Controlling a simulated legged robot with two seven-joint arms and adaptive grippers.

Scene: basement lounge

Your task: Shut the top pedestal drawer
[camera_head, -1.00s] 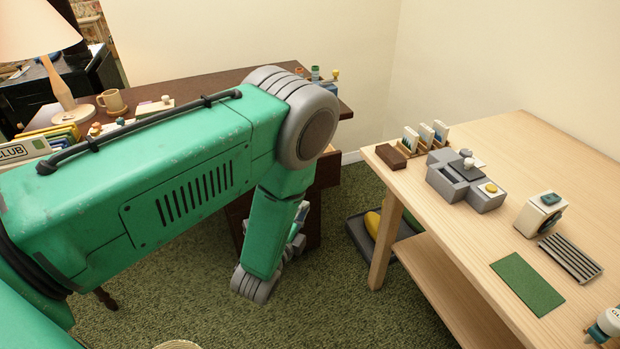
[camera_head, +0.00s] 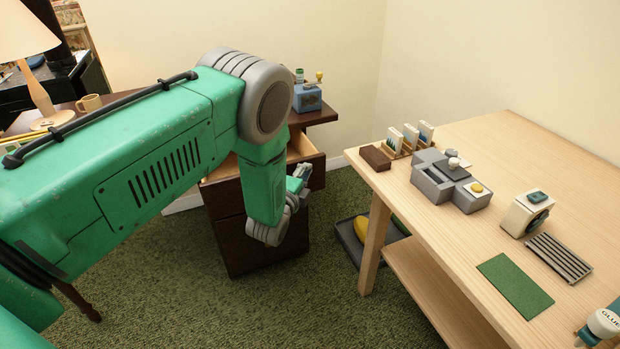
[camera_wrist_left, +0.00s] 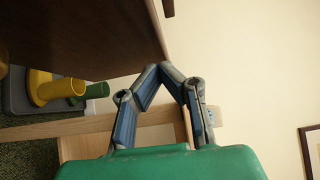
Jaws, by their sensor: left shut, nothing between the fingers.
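The top pedestal drawer stands open under the dark desk; its pale inside shows in the head view, and its dark front (camera_head: 317,172) faces me. My left arm hides the drawer's middle. The dark brown pedestal (camera_head: 228,240) is below it. My left gripper (camera_head: 300,178) is just in front of the drawer front, empty. In the left wrist view its fingertips (camera_wrist_left: 166,67) meet, close to a dark brown panel (camera_wrist_left: 90,35) that looks like the drawer front. I cannot tell whether they touch it. My right gripper is out of view.
A pale wooden table (camera_head: 450,215) with several small objects stands at the right. A grey tray (camera_head: 350,240) with yellow and green things lies on the carpet between table and pedestal. A blue box (camera_head: 307,98) sits on the desk (camera_head: 325,113). Carpet in front is clear.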

